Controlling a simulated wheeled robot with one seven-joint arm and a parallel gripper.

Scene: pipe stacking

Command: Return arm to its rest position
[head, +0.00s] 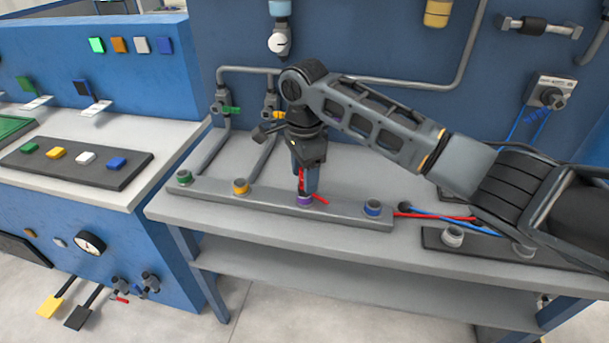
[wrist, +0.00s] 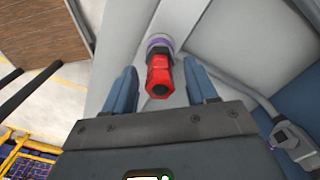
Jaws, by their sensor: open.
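My gripper (head: 308,182) points down over the grey rack bar (head: 273,204) on the table. A red pipe piece (wrist: 159,76) stands in the purple-ringed socket (head: 305,201); the purple ring also shows in the wrist view (wrist: 158,44). In the wrist view my gripper (wrist: 160,72) is open, with one blue finger on each side of the red piece and visible gaps between. In the head view the fingers partly hide the red piece, and a red stub sticks out to the right.
The bar also has green (head: 184,176), yellow (head: 240,187) and blue (head: 372,207) sockets. Red and blue rods lie to the right by a dark plate with a white-ringed socket (head: 453,236). Grey wall pipes with valves (head: 224,108) stand behind my gripper.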

